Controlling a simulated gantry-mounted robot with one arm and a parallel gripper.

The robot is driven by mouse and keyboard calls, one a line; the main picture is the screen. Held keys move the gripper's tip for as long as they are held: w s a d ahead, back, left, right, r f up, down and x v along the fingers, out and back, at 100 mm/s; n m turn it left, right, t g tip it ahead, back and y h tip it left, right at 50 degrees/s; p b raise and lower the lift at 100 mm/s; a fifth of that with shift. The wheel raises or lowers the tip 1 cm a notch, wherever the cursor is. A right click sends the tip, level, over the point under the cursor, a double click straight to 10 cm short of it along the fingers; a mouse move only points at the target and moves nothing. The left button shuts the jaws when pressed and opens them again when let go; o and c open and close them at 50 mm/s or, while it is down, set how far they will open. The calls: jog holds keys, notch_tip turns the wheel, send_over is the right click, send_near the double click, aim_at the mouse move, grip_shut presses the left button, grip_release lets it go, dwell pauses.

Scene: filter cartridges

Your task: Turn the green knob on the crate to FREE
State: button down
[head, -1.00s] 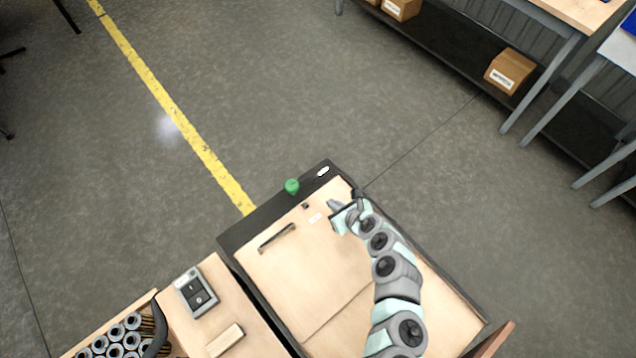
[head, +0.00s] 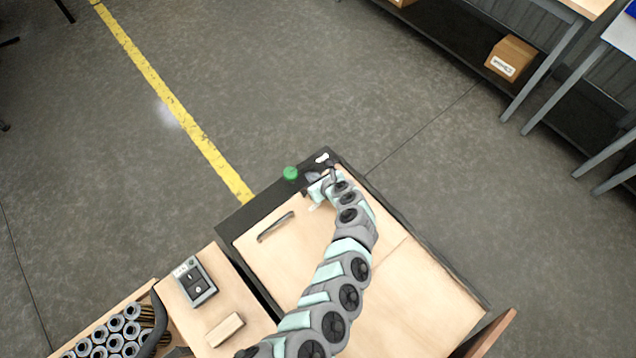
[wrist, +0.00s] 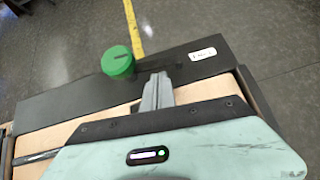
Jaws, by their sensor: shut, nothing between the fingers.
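The green knob (head: 290,173) sits on the dark rim at the far end of the crate (head: 250,215). It also shows in the wrist view (wrist: 117,62), with a dark mark on its top. My gripper (head: 322,175) is shut and empty, just right of the knob and apart from it in the head view. In the wrist view its closed fingers (wrist: 158,88) point toward the dark rim, right of the knob. A white label (wrist: 203,54) is on the rim to the right; its text is too small to read.
The crate's wooden lid (head: 290,255) has a dark bar handle (head: 275,226). To the left, a wooden surface holds a grey switch box (head: 194,283) and a small wooden block (head: 225,329). Several cartridges (head: 112,325) stand at lower left. Open floor lies beyond the crate.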

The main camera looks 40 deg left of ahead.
jog(key=shift+w+a, duration=0.1)
jog(key=shift+a, duration=0.3)
jog(key=shift+w+a+f+b, duration=0.25)
jog(key=shift+a+b, duration=0.25)
jog(key=shift+b, duration=0.75)
jog(key=shift+r, duration=0.1)
jog(key=shift+d, duration=0.15)
